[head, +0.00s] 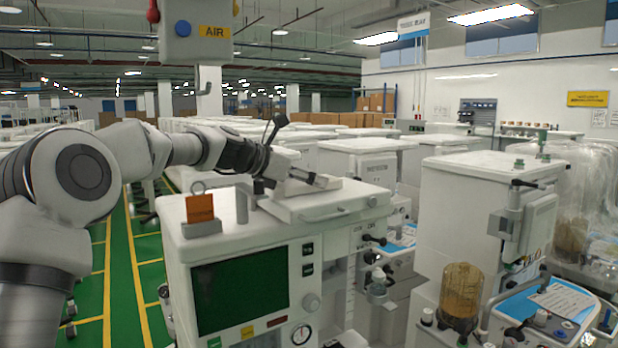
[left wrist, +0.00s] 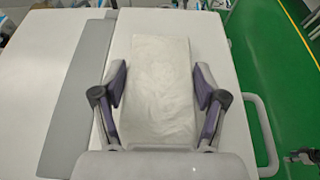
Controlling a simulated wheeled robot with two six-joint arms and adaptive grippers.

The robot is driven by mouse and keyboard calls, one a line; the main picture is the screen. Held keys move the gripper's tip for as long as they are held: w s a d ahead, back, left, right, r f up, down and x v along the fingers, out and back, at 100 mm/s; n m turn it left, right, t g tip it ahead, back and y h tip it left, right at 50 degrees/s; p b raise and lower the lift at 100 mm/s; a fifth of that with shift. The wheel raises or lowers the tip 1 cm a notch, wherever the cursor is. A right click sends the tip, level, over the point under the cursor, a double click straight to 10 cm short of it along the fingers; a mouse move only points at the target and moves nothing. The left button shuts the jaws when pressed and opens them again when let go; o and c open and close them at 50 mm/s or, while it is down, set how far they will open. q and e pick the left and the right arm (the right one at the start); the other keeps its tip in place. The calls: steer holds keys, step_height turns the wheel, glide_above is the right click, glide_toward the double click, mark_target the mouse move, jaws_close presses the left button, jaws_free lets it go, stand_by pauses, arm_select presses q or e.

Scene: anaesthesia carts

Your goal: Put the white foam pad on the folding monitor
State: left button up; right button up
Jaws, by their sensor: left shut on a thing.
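The white foam pad (left wrist: 160,75) is a pale rectangular block between the two fingers of my left gripper (left wrist: 160,88) in the left wrist view. The fingers press on its two long sides. In the head view my left gripper (head: 312,180) is over the top of the nearest cart, low above a white flat panel with a front handle (head: 315,208), which looks like the folding monitor. The panel also shows under the pad in the left wrist view (left wrist: 222,125). I cannot tell whether the pad touches it. My right gripper is not seen.
The nearest cart (head: 225,246) carries a dark green screen (head: 240,290) on its front and an orange tag (head: 200,208) on its top left. Another white cart (head: 460,200) stands to the right. A green floor lane (head: 125,285) is at left.

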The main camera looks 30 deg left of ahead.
arm_select(q)
steer(key=o, duration=0.5)
steer(key=shift+s+f, duration=0.1)
steer(key=o, duration=0.4)
steer(key=shift+o, duration=0.2)
steer(key=shift+s+a+r, duration=0.1)
steer(key=shift+r, duration=0.1)
steer(key=b+v, duration=0.2)
steer(key=v, duration=0.9)
steer(key=shift+s, duration=0.2)
steer(key=shift+a+r, duration=0.1)
steer(key=shift+r, duration=0.05)
